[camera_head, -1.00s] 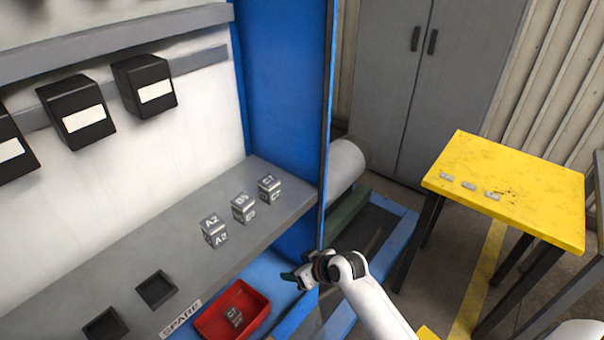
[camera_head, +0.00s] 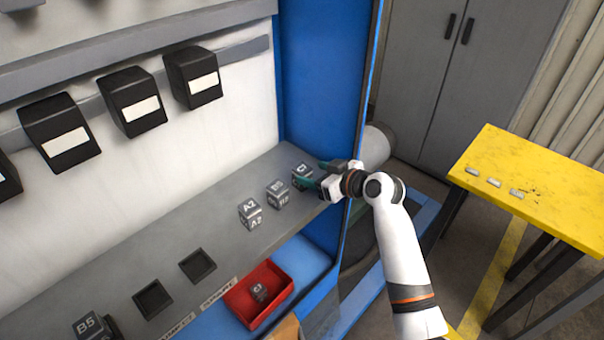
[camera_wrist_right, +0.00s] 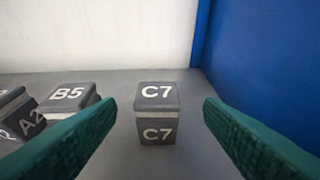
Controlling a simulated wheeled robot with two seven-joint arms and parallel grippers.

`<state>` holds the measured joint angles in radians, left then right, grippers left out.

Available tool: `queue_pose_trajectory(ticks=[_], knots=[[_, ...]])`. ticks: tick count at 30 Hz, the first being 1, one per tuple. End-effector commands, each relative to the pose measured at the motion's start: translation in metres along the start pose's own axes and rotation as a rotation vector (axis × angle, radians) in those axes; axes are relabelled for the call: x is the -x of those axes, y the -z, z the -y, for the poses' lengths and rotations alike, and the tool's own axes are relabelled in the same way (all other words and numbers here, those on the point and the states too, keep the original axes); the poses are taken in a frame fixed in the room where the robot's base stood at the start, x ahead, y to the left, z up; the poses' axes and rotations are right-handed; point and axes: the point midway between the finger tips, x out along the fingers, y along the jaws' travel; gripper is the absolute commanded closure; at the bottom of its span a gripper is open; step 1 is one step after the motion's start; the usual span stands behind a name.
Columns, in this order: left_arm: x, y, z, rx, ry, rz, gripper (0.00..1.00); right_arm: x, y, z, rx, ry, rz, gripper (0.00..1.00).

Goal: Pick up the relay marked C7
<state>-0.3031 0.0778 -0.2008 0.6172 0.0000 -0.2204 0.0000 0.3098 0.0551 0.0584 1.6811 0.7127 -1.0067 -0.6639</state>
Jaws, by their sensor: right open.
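The relay marked C7 (camera_wrist_right: 157,115) is a small grey cube standing on the grey shelf. In the right wrist view, C7 stands between and beyond the two fingertips, with a gap on each side. My left gripper is not in view.
A blue cabinet wall (camera_head: 322,80) rises close behind and right of C7. A red bin (camera_head: 240,303) below the shelf holds another cube (camera_head: 259,292). Two square recesses (camera_head: 197,265) lie farther left. A yellow table (camera_head: 540,200) stands right.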

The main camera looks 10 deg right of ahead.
Motion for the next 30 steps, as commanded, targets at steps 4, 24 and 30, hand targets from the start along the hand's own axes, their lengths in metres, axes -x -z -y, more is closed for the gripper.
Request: queue_pose_trajectory(ticks=[4,24,30], knots=[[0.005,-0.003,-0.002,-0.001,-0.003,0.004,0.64,-0.008,-0.001,-0.001,-0.002,0.000,0.001,0.38],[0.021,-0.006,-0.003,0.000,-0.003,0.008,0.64,-0.055,0.006,-0.004,0.000,0.000,-0.001,0.38],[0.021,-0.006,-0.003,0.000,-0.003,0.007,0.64,-0.055,0.006,-0.004,0.000,0.000,-0.001,0.69]])
